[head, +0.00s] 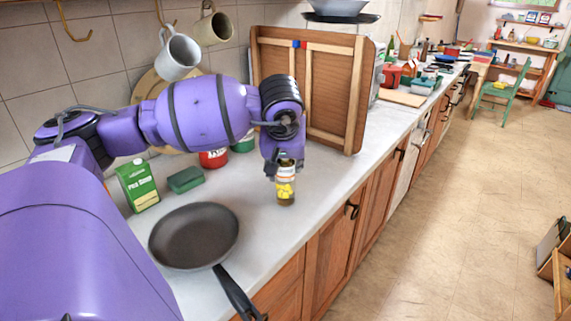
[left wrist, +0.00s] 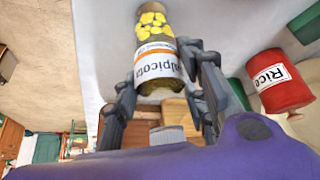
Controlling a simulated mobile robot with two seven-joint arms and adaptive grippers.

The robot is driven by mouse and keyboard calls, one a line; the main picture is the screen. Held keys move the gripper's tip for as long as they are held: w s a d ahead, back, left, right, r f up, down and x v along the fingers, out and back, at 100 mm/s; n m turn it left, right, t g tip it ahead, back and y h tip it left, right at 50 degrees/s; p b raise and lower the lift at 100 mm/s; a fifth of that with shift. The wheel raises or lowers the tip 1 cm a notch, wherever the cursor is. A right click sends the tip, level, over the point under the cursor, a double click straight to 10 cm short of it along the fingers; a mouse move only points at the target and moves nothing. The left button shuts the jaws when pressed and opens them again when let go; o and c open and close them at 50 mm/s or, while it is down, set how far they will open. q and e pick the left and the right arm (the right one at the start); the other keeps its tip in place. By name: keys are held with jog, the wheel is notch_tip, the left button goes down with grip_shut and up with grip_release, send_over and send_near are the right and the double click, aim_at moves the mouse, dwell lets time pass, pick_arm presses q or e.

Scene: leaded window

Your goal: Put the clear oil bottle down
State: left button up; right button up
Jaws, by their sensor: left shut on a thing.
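The clear bottle (head: 286,190), with a white and orange label and yellow shapes on it, is upright in the head view over the counter, near its front edge. My left gripper (head: 284,165) is shut around its upper part from above. In the left wrist view the bottle (left wrist: 155,45) is between the two fingers of the left gripper (left wrist: 165,88). I cannot tell whether the bottle's base touches the counter (head: 330,185). My right gripper is not in view.
A dark frying pan (head: 195,236) lies at the near left, its handle over the front edge. A green soup carton (head: 138,185), a green sponge (head: 185,180) and a red rice tin (left wrist: 275,82) are nearby. A wooden panel (head: 330,95) stands behind. Counter right of the bottle is clear.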

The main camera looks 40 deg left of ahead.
pick_arm(q)
jog(key=o, duration=1.4)
jog(key=shift+c, duration=0.2)
jog(key=p+v, duration=0.1)
jog(key=v, duration=1.1)
jog(key=shift+r, duration=0.1)
